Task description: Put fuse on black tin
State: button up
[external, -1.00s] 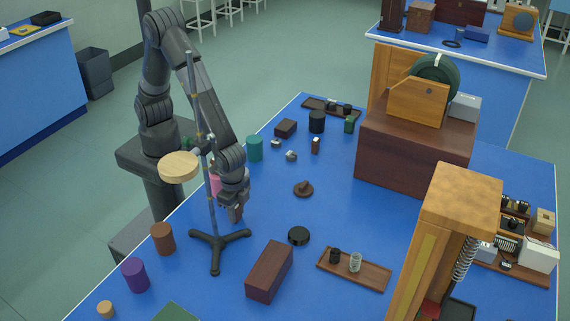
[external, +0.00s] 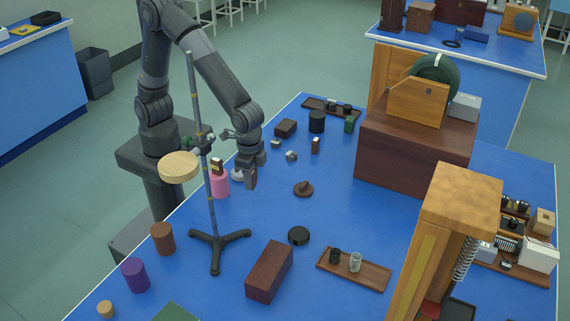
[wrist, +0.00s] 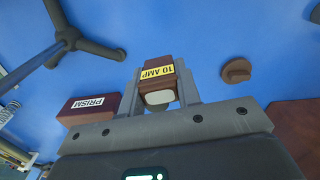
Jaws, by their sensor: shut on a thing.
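The fuse (wrist: 157,70), a brown block with a yellow "10 AMP" label and a pale end, is between my fingers in the wrist view. My gripper (external: 251,181) is shut on it above the blue table, right of the pink cylinder. In the external view the held fuse is hard to make out against the fingers. The black tin (external: 298,236) is a low round tin on the table, in front of and right of my gripper.
A tripod stand (external: 214,240) with a tall rod is left of my gripper. A pink cylinder (external: 220,186) bears a small brown-and-white block (external: 217,167). A PRISM box (external: 270,271), a wooden tray (external: 354,270) and a brown round knob (external: 303,190) surround the tin.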

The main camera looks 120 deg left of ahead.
jog(key=w+a+r+n, duration=0.2)
jog(key=a+n, duration=0.1)
jog(key=a, duration=0.6)
jog(key=w+a+r+n, duration=0.1)
jog(key=w+a+n, duration=0.1)
jog(key=a, duration=0.8)
jog(key=s+a+r+n, duration=0.2)
jog(key=s+a+n, duration=0.1)
jog(key=a, duration=0.8)
jog(key=s+a+r+n, duration=0.2)
jog(key=a+r+n, duration=0.1)
jog(key=a, duration=0.8)
send_over(320, 111)
jog(key=shift+n, duration=0.3)
notch_tip(320, 111, down, 7)
jog(key=shift+s+f, duration=0.1)
jog(key=shift+a+f, duration=0.15)
jog(key=shift+f, duration=1.9)
jog(key=shift+f, duration=0.15)
jog(key=o, duration=1)
jog(key=shift+c, duration=0.2)
